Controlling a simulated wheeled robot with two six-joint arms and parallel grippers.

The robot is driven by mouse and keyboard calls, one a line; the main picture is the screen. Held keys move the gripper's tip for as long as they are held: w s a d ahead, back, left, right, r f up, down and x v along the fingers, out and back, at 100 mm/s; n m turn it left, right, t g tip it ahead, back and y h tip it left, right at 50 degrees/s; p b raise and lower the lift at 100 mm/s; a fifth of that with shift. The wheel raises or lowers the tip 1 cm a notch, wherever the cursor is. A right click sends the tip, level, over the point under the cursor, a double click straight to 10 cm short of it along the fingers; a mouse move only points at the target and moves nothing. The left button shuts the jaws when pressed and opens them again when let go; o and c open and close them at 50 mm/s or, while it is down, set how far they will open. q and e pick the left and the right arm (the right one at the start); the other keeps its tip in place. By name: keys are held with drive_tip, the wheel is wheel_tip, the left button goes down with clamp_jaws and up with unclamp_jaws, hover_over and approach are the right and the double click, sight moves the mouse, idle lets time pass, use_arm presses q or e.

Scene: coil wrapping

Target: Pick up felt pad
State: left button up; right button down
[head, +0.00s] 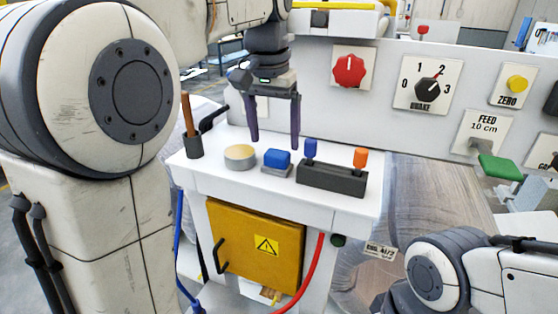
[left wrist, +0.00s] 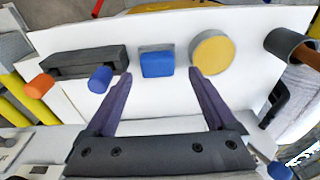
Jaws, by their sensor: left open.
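A small blue block on a grey base (head: 277,160), which looks like the felt pad, sits on the white shelf (head: 225,187). It also shows in the left wrist view (left wrist: 157,63), between a round tan disc (head: 240,157) and a dark grey holder. My left gripper (head: 274,144) is open and empty, pointing down over the shelf. In the left wrist view its fingertips (left wrist: 161,73) lie on either side of the blue block, apart from it. My right gripper is out of view.
The dark holder (head: 332,180) carries a blue-handled and an orange-handled piece. A dark cup (head: 194,147) with a brown stick stands at the shelf's left end. Behind rises a white panel with knobs (head: 349,68). The shelf's front strip is clear.

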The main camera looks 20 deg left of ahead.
sight(278, 152)
use_arm(q)
drive_tip(key=f, duration=0.1)
drive_tip(key=f+p, duration=0.1)
drive_tip(key=f, duration=0.2)
drive_tip(key=shift+w+d+f+p, duration=0.15)
drive_tip(key=shift+w+f+p, duration=0.15)
drive_tip(key=shift+f+p, duration=0.1)
drive_tip(key=shift+f, duration=0.25)
drive_tip(key=c, duration=1.1)
drive_tip(key=shift+c, duration=0.2)
drive_tip(key=shift+r, duration=0.1)
drive_tip(key=shift+w+r, duration=0.1)
drive_tip(key=shift+r, duration=0.45)
wheel_tip(278, 152, up, 9)
drive_tip(key=shift+f+b, duration=0.1)
drive_tip(key=shift+b, duration=0.4)
